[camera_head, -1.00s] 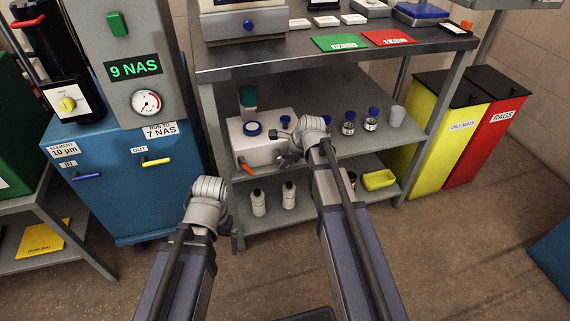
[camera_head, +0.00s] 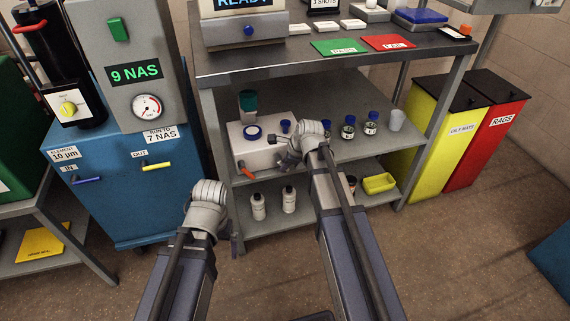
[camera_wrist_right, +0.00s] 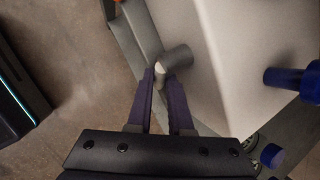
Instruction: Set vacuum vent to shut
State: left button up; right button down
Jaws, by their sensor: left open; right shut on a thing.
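The white vacuum unit (camera_head: 250,150) stands on the middle shelf, with an orange-red lever (camera_head: 247,173) low on its front. In the right wrist view a short grey cylindrical knob with a pale end (camera_wrist_right: 175,60) sticks out of the unit's white wall (camera_wrist_right: 235,45). My right gripper (camera_wrist_right: 164,82) has its purple fingers on either side of this knob, shut on it. In the head view this gripper (camera_head: 283,163) is at the unit's front, and my wrist hides the knob. My left gripper (camera_head: 235,246) hangs open and empty before the bottom shelf.
Blue-capped jars (camera_head: 348,128) and a white cup (camera_head: 396,120) stand right of the unit. White bottles (camera_head: 258,206) and a yellow tray (camera_head: 380,183) are on the bottom shelf. A blue filter cart (camera_head: 120,205) stands left. Yellow (camera_head: 440,150) and red (camera_head: 490,145) bins stand right.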

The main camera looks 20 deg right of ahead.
notch_tip(320, 180, up, 2)
jog(key=n+h+b, duration=0.1)
jog(key=h, duration=0.2)
jog(key=n+h+b, duration=0.1)
jog(key=h, duration=0.3)
jog(key=t+h+b, duration=0.1)
jog(key=h+b, duration=0.1)
jog(key=h, duration=0.2)
jog(key=shift+s+n, duration=0.1)
jog(key=shift+n, duration=0.3)
jog(key=shift+r, duration=0.1)
jog(key=c, duration=1.1)
grip_release()
jog(key=shift+r, duration=0.1)
